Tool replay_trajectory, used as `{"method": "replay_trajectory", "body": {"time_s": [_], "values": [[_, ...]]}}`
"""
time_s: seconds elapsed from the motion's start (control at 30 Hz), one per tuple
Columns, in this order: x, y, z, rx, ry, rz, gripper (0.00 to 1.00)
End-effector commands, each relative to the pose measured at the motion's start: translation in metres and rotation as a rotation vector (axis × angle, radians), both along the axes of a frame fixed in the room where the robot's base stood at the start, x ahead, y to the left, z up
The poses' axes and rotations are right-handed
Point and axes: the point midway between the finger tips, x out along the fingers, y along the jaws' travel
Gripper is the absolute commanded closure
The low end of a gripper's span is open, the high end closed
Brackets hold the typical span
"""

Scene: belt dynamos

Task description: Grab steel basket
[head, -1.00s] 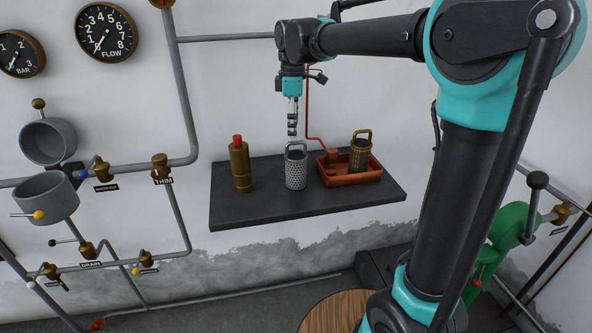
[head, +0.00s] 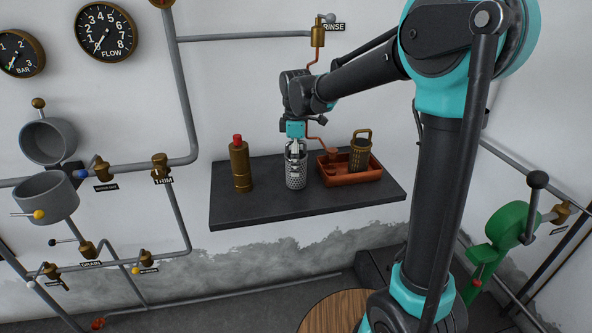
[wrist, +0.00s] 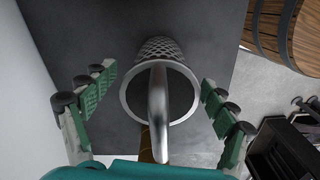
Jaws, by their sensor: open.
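The steel basket (head: 296,172) is a perforated grey cylinder with an arched handle. It stands upright on the dark shelf (head: 240,207), between a brass bottle and an orange tray. In the wrist view I look down on its round rim (wrist: 188,112) and handle (wrist: 158,95). My gripper (head: 296,147) is right over the basket's top. In the wrist view its green-padded fingers (wrist: 160,108) are open, one on each side of the rim and handle. Gaps show between the fingers and the basket.
A brass bottle with a red cap (head: 240,165) stands left of the basket. At right, an orange tray (head: 350,179) holds a brass basket (head: 360,152). The rinse pipe (head: 316,60) comes down the wall behind my arm.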

Motion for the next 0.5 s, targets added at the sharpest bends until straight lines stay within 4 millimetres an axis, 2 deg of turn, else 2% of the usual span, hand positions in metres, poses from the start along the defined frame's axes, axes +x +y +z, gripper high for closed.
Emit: {"method": "replay_trajectory", "body": {"time_s": [0.2,0.5], "values": [[0.0000,0.0001,-0.0013,0.000,0.000,0.000,0.14],[0.0000,0.0002,-0.0011,0.000,0.000,0.000,0.50]]}}
